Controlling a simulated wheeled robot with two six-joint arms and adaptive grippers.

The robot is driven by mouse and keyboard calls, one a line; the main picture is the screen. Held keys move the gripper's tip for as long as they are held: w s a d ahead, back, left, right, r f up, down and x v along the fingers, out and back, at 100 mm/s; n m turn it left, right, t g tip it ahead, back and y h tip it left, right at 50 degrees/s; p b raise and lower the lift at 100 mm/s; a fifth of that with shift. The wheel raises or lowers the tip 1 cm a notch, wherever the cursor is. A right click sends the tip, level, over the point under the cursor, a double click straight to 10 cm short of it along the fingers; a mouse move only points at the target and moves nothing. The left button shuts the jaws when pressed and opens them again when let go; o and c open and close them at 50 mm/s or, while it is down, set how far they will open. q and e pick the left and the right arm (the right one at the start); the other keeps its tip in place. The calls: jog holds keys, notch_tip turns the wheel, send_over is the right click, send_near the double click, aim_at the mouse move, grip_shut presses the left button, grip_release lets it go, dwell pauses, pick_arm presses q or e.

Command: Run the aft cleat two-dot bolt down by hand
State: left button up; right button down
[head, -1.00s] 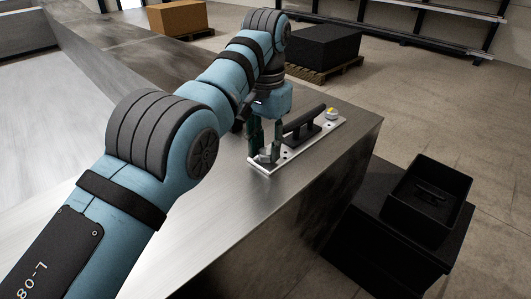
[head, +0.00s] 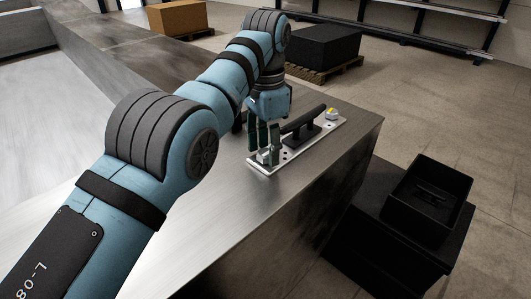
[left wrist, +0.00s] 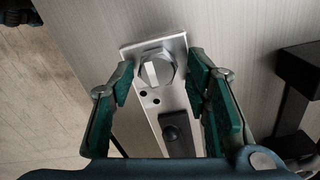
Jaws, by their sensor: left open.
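The metal plate (head: 290,156) lies on the bench top, with a black cleat (head: 304,121) standing on it. At its near end is a hex bolt (left wrist: 158,69) with a white stripe across its head. Two small dark dots (left wrist: 149,97) mark the plate beside this bolt. My left gripper (head: 265,155) points down over this end; in the left wrist view its green fingers (left wrist: 161,80) stand open on either side of the bolt, with visible gaps. The head view hides most of the bolt behind the fingers. My right gripper is not in view.
Another bolt (head: 331,113) with a yellow mark is at the plate's far end. The bench (head: 215,225) drops off just right of the plate. A black open bin (head: 428,200) stands lower on the right. The bench top in front is clear.

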pick_arm(q)
jog(key=n, duration=0.3)
jog(key=shift+n, duration=0.3)
jog(key=n, duration=0.5)
jog(key=shift+n, duration=0.3)
jog(key=n, duration=1.1)
jog(key=shift+s+d+r+n, duration=0.1)
jog(key=shift+s+r+n, duration=0.15)
jog(key=shift+s+n, duration=0.15)
jog(key=n, duration=0.3)
jog(key=shift+w+a+f+n, duration=0.2)
jog(key=shift+w+n, duration=0.1)
jog(key=shift+n, duration=0.1)
jog(key=n, duration=0.3)
jog(key=shift+w+f+n, duration=0.1)
jog(key=shift+w+n, duration=0.1)
jog(key=shift+n, duration=0.1)
jog(key=n, duration=0.4)
jog(key=shift+s+d, duration=0.1)
jog(key=shift+s, duration=0.1)
